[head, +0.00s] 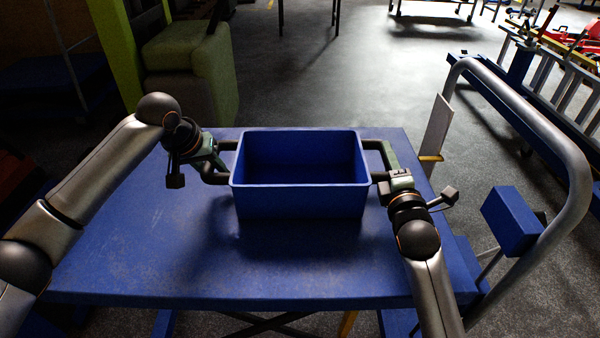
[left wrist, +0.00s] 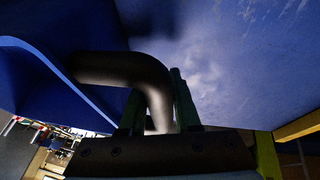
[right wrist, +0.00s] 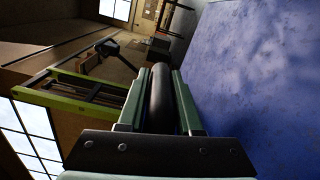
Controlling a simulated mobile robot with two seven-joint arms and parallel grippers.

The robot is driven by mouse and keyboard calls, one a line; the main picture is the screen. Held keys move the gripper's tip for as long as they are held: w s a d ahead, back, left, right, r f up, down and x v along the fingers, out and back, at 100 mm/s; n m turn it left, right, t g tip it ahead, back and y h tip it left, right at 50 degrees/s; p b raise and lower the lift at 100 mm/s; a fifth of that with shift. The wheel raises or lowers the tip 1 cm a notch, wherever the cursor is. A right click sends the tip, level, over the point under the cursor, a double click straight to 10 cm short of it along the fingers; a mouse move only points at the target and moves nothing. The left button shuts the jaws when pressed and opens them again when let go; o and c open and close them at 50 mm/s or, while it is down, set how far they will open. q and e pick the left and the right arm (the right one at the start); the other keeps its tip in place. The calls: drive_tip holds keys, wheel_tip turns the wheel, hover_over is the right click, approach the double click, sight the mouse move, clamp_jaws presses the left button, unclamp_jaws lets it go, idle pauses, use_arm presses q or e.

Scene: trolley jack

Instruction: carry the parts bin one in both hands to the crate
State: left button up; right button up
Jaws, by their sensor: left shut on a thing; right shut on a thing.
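The parts bin (head: 300,202) is a blue, open-topped box with a dark bar handle on each side. It is level over the blue table and looks empty. A dark shadow shows on the table in front of it; I cannot tell how far it is off the top. My left gripper (head: 217,166) is shut on the left handle, which also shows in the left wrist view (left wrist: 120,68). My right gripper (head: 388,170) is shut on the right handle, seen between its fingers in the right wrist view (right wrist: 161,98). I cannot make out a crate.
The blue table top (head: 130,262) is bare around the bin. A grey tubular push handle (head: 563,145) with a blue block (head: 511,220) stands at the right. A green padded seat (head: 190,65) is at the back left. Open floor (head: 340,80) lies beyond the table.

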use_arm(q)
clamp_jaws()
use_arm(e)
drive_tip(key=shift+f, duration=0.1)
clamp_jaws()
idle(0.3)
use_arm(q)
drive_tip(key=shift+r, duration=0.3)
use_arm(e)
drive_tip(key=shift+r, duration=0.2)
